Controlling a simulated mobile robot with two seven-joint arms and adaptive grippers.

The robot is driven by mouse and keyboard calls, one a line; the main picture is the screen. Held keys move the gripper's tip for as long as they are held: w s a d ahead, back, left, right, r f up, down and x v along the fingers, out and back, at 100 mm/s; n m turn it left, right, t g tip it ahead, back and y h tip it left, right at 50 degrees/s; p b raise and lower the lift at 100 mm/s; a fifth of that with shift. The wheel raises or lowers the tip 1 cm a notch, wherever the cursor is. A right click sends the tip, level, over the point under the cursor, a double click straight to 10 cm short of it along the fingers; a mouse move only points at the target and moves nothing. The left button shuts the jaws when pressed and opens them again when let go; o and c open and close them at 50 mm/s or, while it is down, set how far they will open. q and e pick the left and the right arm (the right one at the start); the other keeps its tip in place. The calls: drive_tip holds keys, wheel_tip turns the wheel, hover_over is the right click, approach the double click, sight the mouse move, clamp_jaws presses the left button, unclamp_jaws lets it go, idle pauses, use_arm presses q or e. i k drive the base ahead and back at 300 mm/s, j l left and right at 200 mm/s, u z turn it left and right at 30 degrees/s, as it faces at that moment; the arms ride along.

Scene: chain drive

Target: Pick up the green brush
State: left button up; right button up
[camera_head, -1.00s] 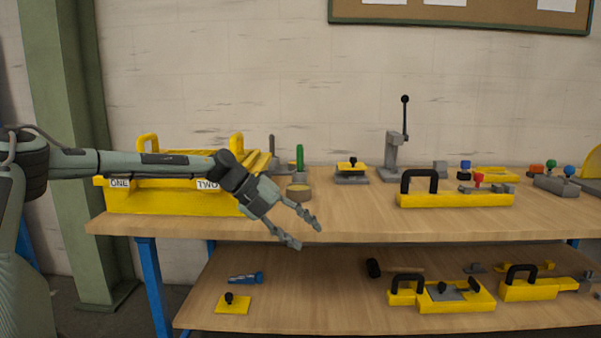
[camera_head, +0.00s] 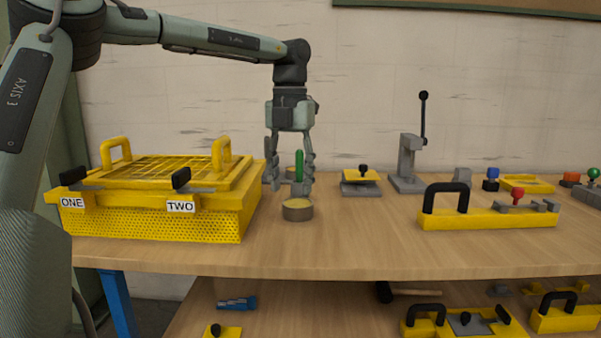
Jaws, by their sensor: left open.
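The green brush (camera_head: 299,164) shows as an upright green handle at the back of the table, right of the yellow box. Its lower end is hidden behind my left gripper's fingers. My left gripper (camera_head: 290,184) points straight down and is open. Its fingers appear on either side of the green handle in the picture; I cannot tell the exact depth or any contact. My right gripper is not in view.
A round tin (camera_head: 298,213) stands just in front of the gripper. The yellow box (camera_head: 150,223) labelled ONE and TWO is close on the left. A grey-and-yellow block (camera_head: 361,188) and lever press (camera_head: 408,165) stand right. The front tabletop (camera_head: 350,250) is clear.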

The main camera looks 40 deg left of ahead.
sight(299, 153)
drive_tip(key=i+j, duration=0.5)
drive_tip(key=j, duration=0.15)
drive_tip(key=i+j, duration=0.5)
drive_tip(key=j, duration=0.15)
